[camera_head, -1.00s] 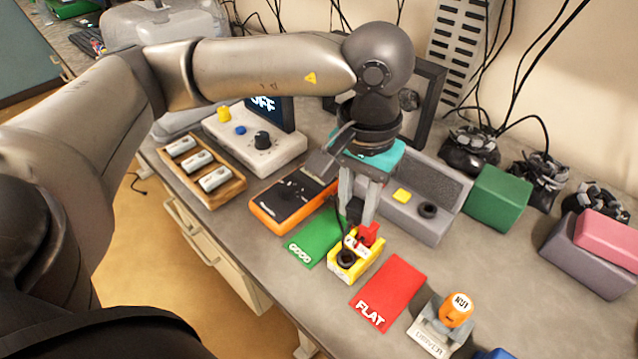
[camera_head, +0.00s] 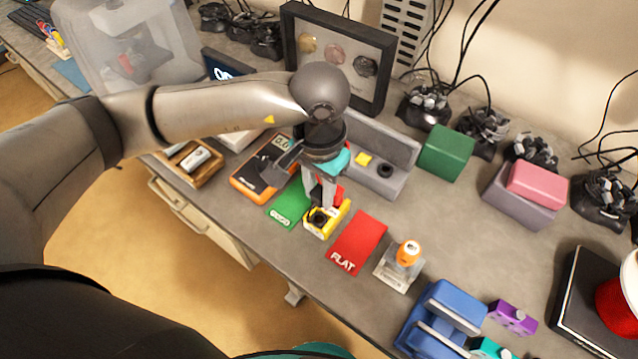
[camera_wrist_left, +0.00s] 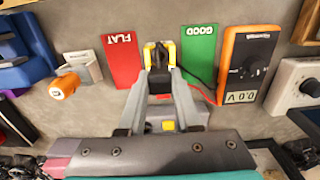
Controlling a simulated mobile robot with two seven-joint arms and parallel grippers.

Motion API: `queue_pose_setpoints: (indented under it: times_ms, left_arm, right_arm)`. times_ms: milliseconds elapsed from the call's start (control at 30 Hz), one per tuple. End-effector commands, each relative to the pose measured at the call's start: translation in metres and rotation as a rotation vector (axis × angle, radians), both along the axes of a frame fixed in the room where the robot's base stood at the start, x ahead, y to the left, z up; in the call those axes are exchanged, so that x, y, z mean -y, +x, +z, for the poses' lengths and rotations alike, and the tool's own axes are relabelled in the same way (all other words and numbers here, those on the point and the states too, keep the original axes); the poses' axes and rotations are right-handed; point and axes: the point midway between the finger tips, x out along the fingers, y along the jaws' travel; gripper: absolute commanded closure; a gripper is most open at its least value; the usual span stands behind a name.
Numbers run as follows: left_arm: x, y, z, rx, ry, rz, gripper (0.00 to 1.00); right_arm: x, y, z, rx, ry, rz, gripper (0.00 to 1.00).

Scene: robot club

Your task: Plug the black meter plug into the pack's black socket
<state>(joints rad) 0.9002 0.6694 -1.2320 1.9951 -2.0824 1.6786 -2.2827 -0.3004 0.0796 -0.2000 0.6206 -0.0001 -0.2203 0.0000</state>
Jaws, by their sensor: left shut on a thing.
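The yellow pack (camera_head: 325,222) stands between the green GOOD mat (camera_head: 290,205) and the red FLAT mat (camera_head: 357,243). A dark round socket shows on its top. My left gripper (camera_head: 322,200) points down over the pack and is shut on the black meter plug, a dark piece between the fingertips in the left wrist view (camera_wrist_left: 158,72). The fingers hide much of it; I cannot tell whether it is seated in the socket. A red plug (camera_head: 339,193) shows behind the fingers. The orange meter (camera_wrist_left: 252,62) has black and red leads. My right gripper is out of view.
A grey case (camera_head: 385,172) with a yellow button stands behind the pack. An orange-capped tester (camera_head: 405,258) is right of the FLAT mat. Green (camera_head: 446,152) and pink (camera_head: 537,185) blocks stand at the back right.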

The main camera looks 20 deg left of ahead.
Motion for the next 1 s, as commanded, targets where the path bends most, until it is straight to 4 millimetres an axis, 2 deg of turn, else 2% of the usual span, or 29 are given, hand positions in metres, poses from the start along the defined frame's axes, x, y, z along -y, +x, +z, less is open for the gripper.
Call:
queue_pose_setpoints:
  times_ms: [600, 1000]
  left_arm:
    - [0.000, 0.000, -0.044, -0.001, 0.000, 0.001, 1.00]
    - [0.000, 0.000, -0.047, 0.000, -0.001, 0.001, 1.00]
  right_arm:
    - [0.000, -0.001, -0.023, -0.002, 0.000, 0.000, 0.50]
    - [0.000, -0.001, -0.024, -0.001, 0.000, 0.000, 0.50]
